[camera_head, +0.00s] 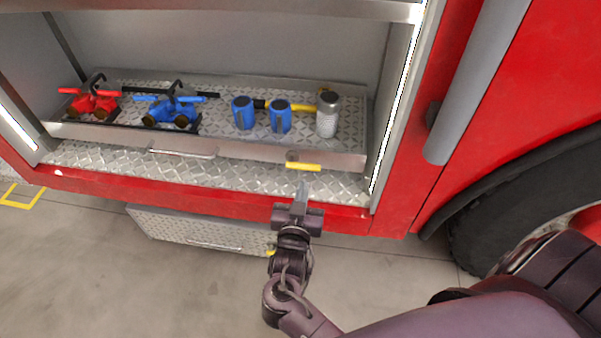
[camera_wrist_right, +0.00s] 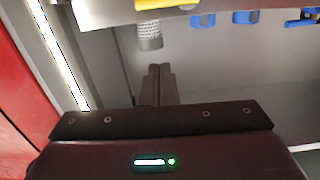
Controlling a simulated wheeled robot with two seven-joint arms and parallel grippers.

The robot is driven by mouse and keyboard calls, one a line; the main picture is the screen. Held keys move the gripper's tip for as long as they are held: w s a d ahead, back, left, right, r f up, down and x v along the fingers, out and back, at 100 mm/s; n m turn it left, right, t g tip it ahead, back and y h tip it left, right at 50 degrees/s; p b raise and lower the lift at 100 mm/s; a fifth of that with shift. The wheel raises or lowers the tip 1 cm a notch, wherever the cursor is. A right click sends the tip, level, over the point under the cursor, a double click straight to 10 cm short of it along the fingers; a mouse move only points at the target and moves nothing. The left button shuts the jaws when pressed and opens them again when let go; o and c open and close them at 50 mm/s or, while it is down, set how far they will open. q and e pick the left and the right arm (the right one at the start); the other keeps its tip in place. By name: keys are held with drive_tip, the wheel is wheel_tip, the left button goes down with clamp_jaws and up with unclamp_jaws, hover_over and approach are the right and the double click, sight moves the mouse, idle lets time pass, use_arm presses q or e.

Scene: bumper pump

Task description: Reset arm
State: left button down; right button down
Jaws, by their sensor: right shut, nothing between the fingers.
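My right gripper (camera_head: 301,192) is shut and empty. In the head view it is in front of the tray's yellow latch (camera_head: 303,167), above the red lower edge of the truck compartment. In the right wrist view its closed fingers (camera_wrist_right: 157,80) point at the compartment, below the silver cylinder (camera_wrist_right: 149,36). My right arm comes in from the lower right of the head view. My left gripper is not in view.
The diamond-plate tray (camera_head: 265,150) holds a red tool (camera_head: 93,104), a blue tool (camera_head: 170,110), two blue holders (camera_head: 243,112) and a silver cylinder (camera_head: 327,115). A step (camera_head: 190,229) juts out below. The wheel (camera_head: 500,225) is at right.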

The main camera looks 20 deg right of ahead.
drive_tip(key=shift+s+a, duration=0.1)
drive_tip(key=shift+s, duration=0.05)
